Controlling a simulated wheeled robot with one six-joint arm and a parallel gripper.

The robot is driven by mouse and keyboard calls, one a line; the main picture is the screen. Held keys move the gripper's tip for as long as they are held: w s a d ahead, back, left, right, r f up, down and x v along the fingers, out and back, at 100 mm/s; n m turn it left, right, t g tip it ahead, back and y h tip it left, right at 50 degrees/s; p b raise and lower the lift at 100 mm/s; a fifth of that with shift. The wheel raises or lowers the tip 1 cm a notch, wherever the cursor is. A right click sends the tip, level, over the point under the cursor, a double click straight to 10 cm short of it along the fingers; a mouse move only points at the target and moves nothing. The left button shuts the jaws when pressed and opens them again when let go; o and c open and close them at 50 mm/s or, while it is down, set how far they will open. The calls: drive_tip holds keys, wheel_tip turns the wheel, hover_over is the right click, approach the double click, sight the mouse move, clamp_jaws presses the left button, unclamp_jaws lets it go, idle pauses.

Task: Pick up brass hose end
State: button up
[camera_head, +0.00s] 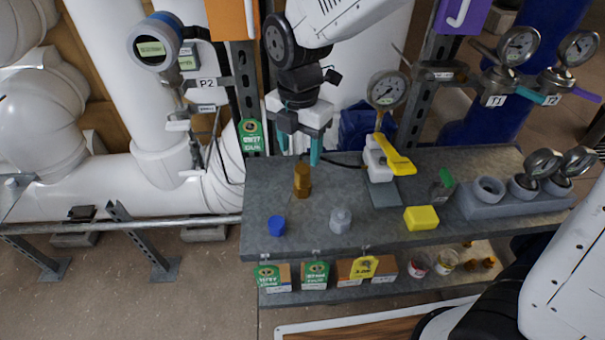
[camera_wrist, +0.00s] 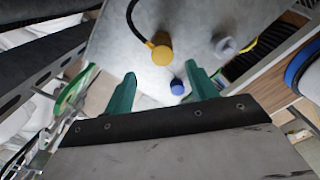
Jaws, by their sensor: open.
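The brass hose end (camera_head: 302,181) stands upright on the grey bench top near its back left. In the wrist view the brass hose end (camera_wrist: 161,54) shows from above, with a black line running off from beside it. My gripper (camera_head: 299,155) has teal fingers pointing down and is just above and behind the brass piece in the head view. In the wrist view my gripper (camera_wrist: 161,72) is open and empty, its fingers spread, with the brass piece between and beyond the fingertips. The fingers do not appear to touch it.
On the bench (camera_head: 262,207) are a blue cap (camera_head: 276,226), a grey fitting (camera_head: 340,220), a yellow block (camera_head: 421,218) and a gauge with a yellow-handled valve (camera_head: 397,163). A gauge rack (camera_head: 487,206) stands at right. Metal posts and a tagged pipe are at left.

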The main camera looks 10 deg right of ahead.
sight(302, 169)
drive_tip(key=f, duration=0.7)
drive_tip(key=shift+s+d+f, duration=0.1)
drive_tip(key=shift+d+f, duration=0.1)
drive_tip(key=shift+f, duration=0.15)
drive_tip(key=c, duration=1)
